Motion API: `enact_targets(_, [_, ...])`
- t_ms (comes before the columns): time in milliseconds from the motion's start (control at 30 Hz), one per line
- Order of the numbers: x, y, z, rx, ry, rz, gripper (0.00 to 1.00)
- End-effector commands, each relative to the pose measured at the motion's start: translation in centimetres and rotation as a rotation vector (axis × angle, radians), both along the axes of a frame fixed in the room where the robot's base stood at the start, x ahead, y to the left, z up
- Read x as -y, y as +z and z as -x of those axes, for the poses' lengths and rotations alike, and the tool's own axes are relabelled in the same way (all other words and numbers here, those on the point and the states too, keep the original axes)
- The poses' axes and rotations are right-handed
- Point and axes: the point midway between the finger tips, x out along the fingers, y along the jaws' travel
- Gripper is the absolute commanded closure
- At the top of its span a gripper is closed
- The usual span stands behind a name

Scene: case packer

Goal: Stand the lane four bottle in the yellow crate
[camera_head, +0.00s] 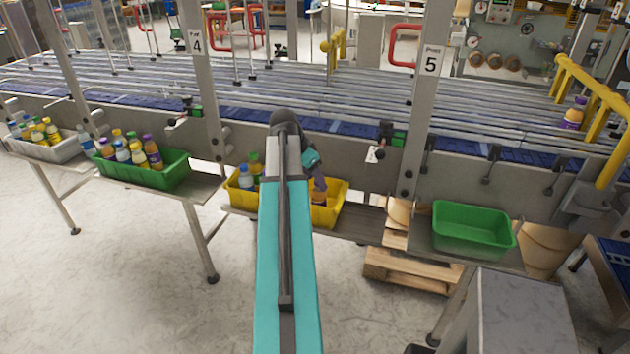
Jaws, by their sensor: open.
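The yellow crate (338,212) stands on a low shelf by the conveyor, partly hidden behind my teal arm. My gripper (319,192) is open and points down over the right part of the crate. An orange-brown shape (319,200), perhaps a bottle, shows right below the fingers; I cannot tell whether they touch it. I cannot tell lane numbers.
A green crate (185,168) and a grey crate (70,150), both with several bottles, stand to the left. An empty green crate (474,246) stands at right. Posts marked 4 (197,44) and 5 (431,62) rise beside the conveyor (270,98). A wooden pallet (410,268) lies below.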

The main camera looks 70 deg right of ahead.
Motion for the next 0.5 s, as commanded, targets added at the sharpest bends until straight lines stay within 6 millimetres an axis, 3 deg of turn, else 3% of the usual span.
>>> enact_targets(500, [-1.7,4.5,-1.1,0.000,0.000,0.001,0.48])
